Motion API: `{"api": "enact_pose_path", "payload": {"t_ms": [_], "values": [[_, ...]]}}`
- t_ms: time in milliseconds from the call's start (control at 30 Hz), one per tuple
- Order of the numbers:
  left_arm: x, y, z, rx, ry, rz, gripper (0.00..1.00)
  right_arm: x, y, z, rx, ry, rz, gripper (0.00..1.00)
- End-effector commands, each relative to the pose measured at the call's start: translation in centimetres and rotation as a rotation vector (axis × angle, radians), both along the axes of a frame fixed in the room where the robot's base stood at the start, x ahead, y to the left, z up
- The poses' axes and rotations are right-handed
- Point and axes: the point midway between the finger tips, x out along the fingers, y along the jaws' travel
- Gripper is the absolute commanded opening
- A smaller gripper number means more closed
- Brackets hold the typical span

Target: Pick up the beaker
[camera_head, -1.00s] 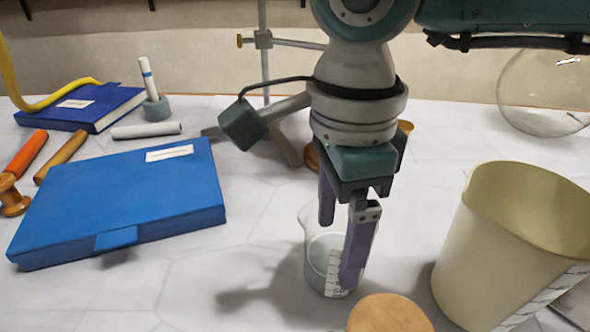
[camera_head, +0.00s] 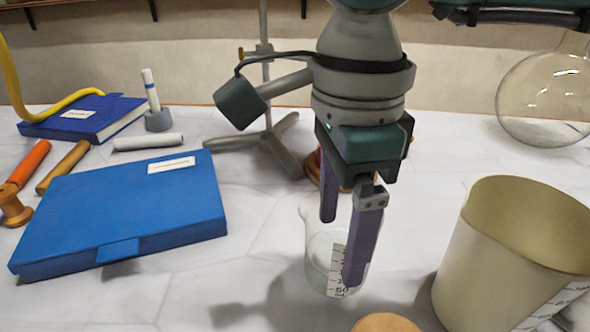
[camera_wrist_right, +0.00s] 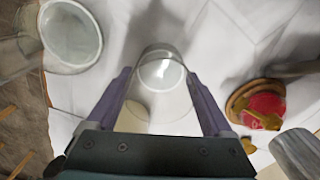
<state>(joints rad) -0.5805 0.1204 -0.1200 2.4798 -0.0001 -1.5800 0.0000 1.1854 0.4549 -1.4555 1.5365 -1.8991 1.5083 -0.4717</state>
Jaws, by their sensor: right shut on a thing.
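The beaker (camera_head: 325,255) is a small clear glass with a spout and a white scale with dark marks. It stands upright in the middle front of the head view. My right gripper (camera_head: 343,250) points down at it, one purple finger on its near side and the other at its far left side. In the right wrist view the beaker (camera_wrist_right: 160,84) sits between the two purple fingers of the right gripper (camera_wrist_right: 160,92), which is shut on it. The beaker's right part is hidden behind the near finger. My left gripper is not in view.
A large cream beaker (camera_head: 490,255) stands close to the right. A round tan top (camera_head: 386,323) is at the front edge. A blue box (camera_head: 120,215) lies left. A stand (camera_head: 265,120) and round flask (camera_head: 545,95) are behind. White table between blue box and beaker is clear.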

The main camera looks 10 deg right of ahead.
Motion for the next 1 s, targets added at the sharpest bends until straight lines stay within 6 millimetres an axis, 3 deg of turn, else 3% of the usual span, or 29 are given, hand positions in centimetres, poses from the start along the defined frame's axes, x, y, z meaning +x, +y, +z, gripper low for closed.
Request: {"api": "enact_pose_path", "payload": {"t_ms": [600,1000], "values": [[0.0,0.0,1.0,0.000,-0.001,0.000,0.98,0.1,0.0,9.4,0.000,-0.004,0.000,0.19],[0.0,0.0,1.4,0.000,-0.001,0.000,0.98,0.1,0.0,14.3,0.000,-0.003,-0.001,0.19]]}}
